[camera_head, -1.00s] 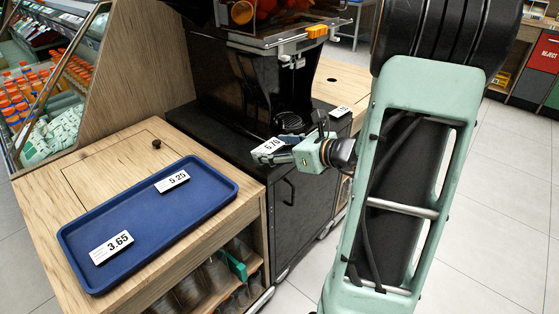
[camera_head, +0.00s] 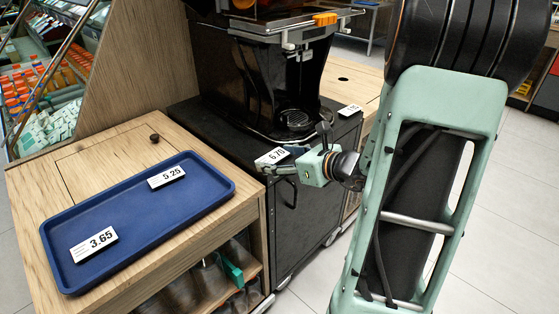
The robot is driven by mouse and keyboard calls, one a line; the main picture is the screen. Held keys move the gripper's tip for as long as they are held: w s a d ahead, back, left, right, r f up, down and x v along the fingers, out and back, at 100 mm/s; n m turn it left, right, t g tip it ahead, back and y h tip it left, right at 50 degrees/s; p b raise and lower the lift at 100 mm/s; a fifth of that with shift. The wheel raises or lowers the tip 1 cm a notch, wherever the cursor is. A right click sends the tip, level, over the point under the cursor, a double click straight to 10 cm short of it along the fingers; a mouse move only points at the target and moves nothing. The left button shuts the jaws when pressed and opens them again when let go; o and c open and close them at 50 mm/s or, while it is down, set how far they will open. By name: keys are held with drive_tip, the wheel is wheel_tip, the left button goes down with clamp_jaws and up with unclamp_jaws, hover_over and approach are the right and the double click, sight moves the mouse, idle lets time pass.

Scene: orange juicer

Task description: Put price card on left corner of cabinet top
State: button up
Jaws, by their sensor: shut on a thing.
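A white price card reading 6.70 (camera_head: 271,157) is at the front left corner of the black cabinet's top (camera_head: 215,124). My gripper (camera_head: 284,164) is shut on the card's right side, coming in from the right. I cannot tell whether the card touches the top or is slightly above it. Part of my gripper's fingers is hard to make out against the dark cabinet.
The juicer (camera_head: 297,80) stands on the black cabinet behind the card. A wooden counter (camera_head: 110,148) to the left bears a blue tray (camera_head: 143,249) with price cards 3.65 (camera_head: 94,244) and 5.25 (camera_head: 166,177). A black handle (camera_head: 288,192) is on the cabinet front.

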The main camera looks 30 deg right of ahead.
drive_tip(key=shift+f, duration=0.2)
drive_tip(key=o, duration=1)
drive_tip(key=shift+o, duration=0.2)
drive_tip(key=shift+r, duration=0.15)
drive_tip(key=shift+s+r, duration=0.1)
drive_tip(key=shift+r, duration=0.15)
drive_tip(key=p+v, duration=0.3)
drive_tip(key=v, duration=0.8)
drive_tip(key=shift+s+d+p, duration=0.2)
drive_tip(key=shift+s+p, duration=0.1)
drive_tip(key=shift+s, duration=0.05)
drive_tip(key=shift+r, duration=0.1)
